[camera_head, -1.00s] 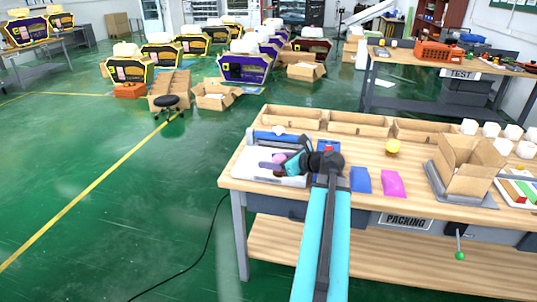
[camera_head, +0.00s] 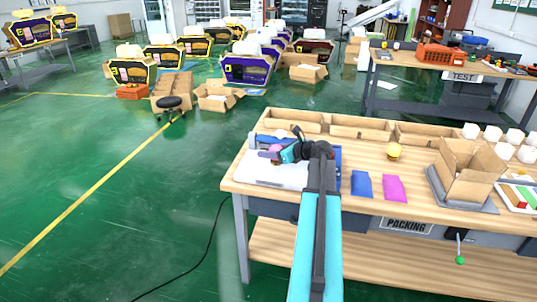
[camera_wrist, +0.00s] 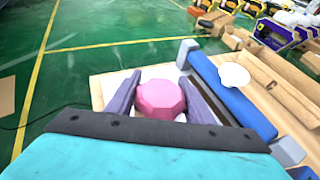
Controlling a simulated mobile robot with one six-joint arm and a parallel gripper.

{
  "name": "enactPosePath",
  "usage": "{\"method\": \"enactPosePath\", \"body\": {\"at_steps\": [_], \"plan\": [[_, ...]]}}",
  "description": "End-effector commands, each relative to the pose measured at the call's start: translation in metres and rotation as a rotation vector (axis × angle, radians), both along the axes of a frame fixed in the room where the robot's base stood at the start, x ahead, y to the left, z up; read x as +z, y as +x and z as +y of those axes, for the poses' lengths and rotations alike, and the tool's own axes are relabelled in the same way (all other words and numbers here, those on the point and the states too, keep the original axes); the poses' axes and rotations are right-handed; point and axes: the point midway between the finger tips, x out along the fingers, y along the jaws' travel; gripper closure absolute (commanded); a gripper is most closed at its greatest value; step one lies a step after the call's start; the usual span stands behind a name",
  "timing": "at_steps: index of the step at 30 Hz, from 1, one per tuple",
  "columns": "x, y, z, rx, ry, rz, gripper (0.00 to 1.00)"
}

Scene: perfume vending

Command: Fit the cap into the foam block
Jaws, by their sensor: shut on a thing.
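The pink, many-sided cap (camera_wrist: 161,98) sits between the two fingers of my gripper (camera_wrist: 160,88) in the wrist view, and the fingers are shut on it. In the head view my gripper (camera_head: 274,155) is over the left end of the packing table, above a white board or tray (camera_head: 272,174). The cap looks small there and is partly hidden by the fingers. Several white blocks (camera_head: 505,136) that may be foam stand at the table's right end. I cannot tell which thing is the foam block.
A blue padded bar (camera_wrist: 235,97) with a white round piece (camera_wrist: 234,75) lies right of my gripper. Cardboard bins (camera_head: 360,128) line the table's back.

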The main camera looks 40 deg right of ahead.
Motion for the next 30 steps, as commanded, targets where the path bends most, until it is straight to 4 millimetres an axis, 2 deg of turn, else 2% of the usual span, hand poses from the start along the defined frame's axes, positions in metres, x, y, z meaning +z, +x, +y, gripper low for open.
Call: {"method": "enactPosePath", "body": {"at_steps": [3,10,23,30], "plan": [[-0.001,0.013,-0.010,0.001,0.001,0.000,0.76],[-0.003,0.026,-0.020,0.001,0.001,0.000,0.76],[-0.004,0.028,-0.021,0.000,0.001,0.000,0.76],[-0.019,0.027,-0.021,-0.001,0.003,0.000,0.76]]}}
